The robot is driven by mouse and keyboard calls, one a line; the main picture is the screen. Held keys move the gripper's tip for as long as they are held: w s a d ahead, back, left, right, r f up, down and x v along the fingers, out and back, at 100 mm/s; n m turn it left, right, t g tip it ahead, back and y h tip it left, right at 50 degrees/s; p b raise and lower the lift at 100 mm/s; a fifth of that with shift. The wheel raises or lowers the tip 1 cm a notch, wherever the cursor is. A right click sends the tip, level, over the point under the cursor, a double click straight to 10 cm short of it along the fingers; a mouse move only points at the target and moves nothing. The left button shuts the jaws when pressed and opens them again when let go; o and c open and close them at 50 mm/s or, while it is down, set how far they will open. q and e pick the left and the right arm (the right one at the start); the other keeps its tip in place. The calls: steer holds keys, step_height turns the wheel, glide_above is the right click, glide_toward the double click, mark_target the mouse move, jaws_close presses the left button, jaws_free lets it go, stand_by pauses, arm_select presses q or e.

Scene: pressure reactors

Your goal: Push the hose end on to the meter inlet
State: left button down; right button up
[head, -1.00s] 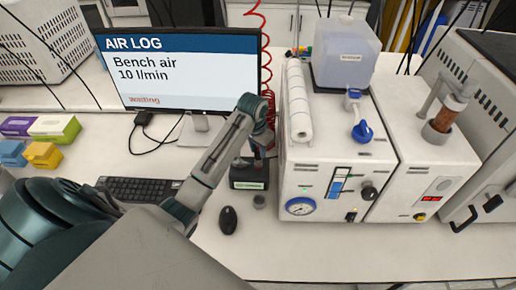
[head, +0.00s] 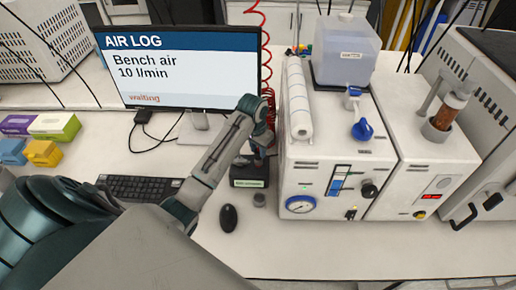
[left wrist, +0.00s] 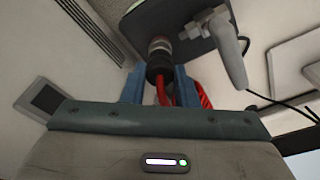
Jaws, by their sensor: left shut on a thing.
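My left gripper (head: 262,146) is over the small dark block with a green label (head: 248,178), left of the white machine. In the left wrist view its blue fingers (left wrist: 160,88) are shut on the black hose end (left wrist: 159,66), with red hose (left wrist: 163,92) behind it. The hose end lines up with a ringed metal fitting (left wrist: 160,45) on a dark rounded body (left wrist: 165,15). They look touching, but I cannot tell whether the end is seated. The arm hides the contact in the head view. I cannot tell which fitting is the meter inlet. My right gripper is not in view.
A grey lever (left wrist: 232,55) is beside the fitting. The monitor (head: 180,70) is behind, with a keyboard (head: 140,188) and mouse (head: 228,218) in front.

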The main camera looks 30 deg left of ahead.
mark_target(258, 151)
arm_select(q)
steer(key=shift+s+f, duration=0.2)
steer(key=shift+f, duration=0.1)
steer(key=c, duration=1.1)
jaws_free()
steer(key=shift+c, duration=0.2)
steer(key=shift+o, duration=0.4)
steer(key=shift+w, duration=0.2)
steer(key=o, duration=0.5)
steer(key=shift+r, duration=0.1)
steer(key=shift+r, duration=3.5)
